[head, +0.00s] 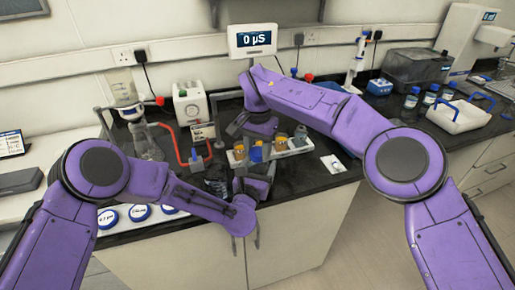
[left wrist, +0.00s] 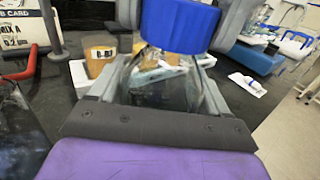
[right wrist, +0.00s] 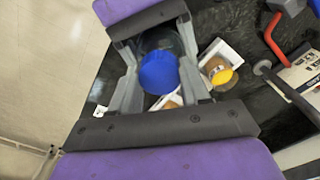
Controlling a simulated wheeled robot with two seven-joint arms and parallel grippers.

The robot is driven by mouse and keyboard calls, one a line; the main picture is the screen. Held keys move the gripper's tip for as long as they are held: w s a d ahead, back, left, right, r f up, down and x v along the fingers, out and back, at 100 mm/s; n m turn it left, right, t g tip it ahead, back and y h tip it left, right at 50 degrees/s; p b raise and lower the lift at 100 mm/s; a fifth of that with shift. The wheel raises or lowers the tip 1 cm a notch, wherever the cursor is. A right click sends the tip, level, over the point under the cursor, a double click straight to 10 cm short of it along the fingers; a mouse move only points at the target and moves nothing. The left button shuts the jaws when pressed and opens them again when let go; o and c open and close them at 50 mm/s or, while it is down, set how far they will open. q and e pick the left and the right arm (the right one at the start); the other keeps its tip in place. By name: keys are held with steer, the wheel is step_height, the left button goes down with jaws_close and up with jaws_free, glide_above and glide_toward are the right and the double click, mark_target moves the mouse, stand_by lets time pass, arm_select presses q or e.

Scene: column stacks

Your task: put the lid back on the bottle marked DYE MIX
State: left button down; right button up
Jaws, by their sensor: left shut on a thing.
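A clear bottle (left wrist: 160,90) stands between the fingers of my left gripper (left wrist: 160,75), which is shut on it. A blue lid (left wrist: 178,22) is at the bottle's top; it also shows in the right wrist view (right wrist: 158,72) and the head view (head: 256,154). Whether it is seated or just above the neck I cannot tell. My right gripper (right wrist: 160,75) comes from the opposite side, with its open fingers on either side of the lid. No DYE MIX lettering on the held bottle is readable.
Small orange-filled jars (head: 281,143) stand close around the grippers; one has a yellow-orange top (right wrist: 220,72). A red-orange tube (head: 180,150) runs to the left. Several blue-capped bottles (head: 410,100) and a white tray with blue handles (head: 458,115) stand at the right.

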steer(key=m, duration=0.9)
steer(key=shift+m, duration=0.3)
steer(key=m, duration=2.1)
steer(key=shift+f+m, duration=0.1)
steer(key=shift+m, duration=0.3)
steer(key=m, duration=1.8)
steer(key=shift+m, duration=0.4)
steer(key=m, duration=0.2)
steer(key=shift+m, duration=0.4)
steer(key=m, duration=0.5)
steer(key=o, duration=1.2)
